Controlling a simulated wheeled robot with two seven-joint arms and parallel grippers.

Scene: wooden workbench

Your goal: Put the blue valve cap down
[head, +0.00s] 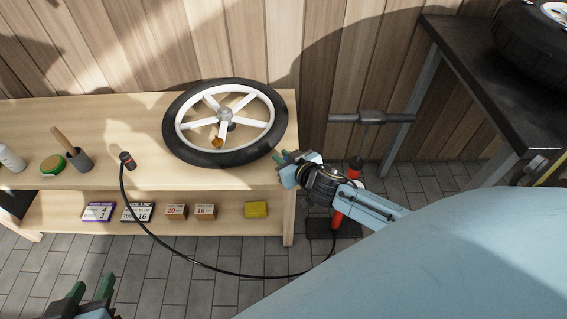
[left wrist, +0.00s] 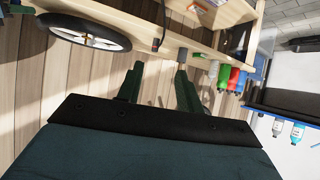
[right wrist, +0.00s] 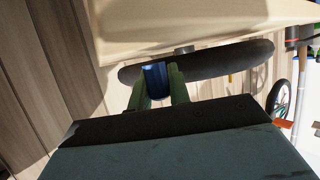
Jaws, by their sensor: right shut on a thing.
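The blue valve cap (right wrist: 155,80) shows in the right wrist view between the fingers of my right gripper (right wrist: 156,84), which is shut on it. In the head view my right gripper (head: 287,160) is just off the right end of the bench, beside the wheel; its fingers hide the cap there. The wheel (head: 171,122) has a black tyre and white spokes and lies flat on the bench (head: 120,113). My left gripper (head: 88,292) is low at the left front, away from the bench. In the left wrist view its fingers (left wrist: 158,85) are apart with nothing between them.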

